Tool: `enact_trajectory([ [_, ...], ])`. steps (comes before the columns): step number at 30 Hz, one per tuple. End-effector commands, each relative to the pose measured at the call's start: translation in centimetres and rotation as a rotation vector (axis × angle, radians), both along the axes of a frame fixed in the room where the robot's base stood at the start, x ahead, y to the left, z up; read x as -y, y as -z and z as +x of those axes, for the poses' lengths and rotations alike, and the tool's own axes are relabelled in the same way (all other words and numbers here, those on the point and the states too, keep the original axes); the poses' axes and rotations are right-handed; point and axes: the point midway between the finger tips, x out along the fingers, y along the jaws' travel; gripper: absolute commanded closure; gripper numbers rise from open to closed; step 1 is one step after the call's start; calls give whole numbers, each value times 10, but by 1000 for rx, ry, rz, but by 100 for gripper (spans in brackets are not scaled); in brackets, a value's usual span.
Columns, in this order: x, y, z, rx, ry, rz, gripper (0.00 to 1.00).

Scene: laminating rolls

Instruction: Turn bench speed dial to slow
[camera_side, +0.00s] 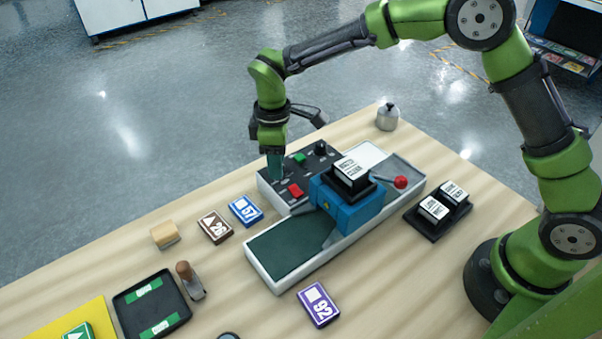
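The dark control panel (315,166) stands at the back left of the white-framed laminating bench (262,278). It has a green button (299,158), a red button (295,190) and a black knob (320,147) near its back right. Small markings on it are too small to read, so I cannot tell which control is the speed dial or where it points. My gripper (275,178) points down at the panel's left part, left of the green button. Its fingers hide what is beneath them, and I cannot tell whether they touch or hold a control.
A blue roller unit (346,214) with a black-and-white block on top straddles the bench, with a red-knobbed lever (400,182) to its right. Blue (245,211), brown (214,228) and purple (318,305) cards lie around it. A metal weight (387,117) stands behind.

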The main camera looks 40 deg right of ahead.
Motion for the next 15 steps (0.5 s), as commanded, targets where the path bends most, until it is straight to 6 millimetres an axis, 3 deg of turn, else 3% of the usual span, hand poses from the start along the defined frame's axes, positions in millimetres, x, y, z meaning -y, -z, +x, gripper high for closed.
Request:
enact_trajectory([
  [8,0,-14,1,3,0,1,61],
  [15,-1,-67,1,6,1,3,61],
])
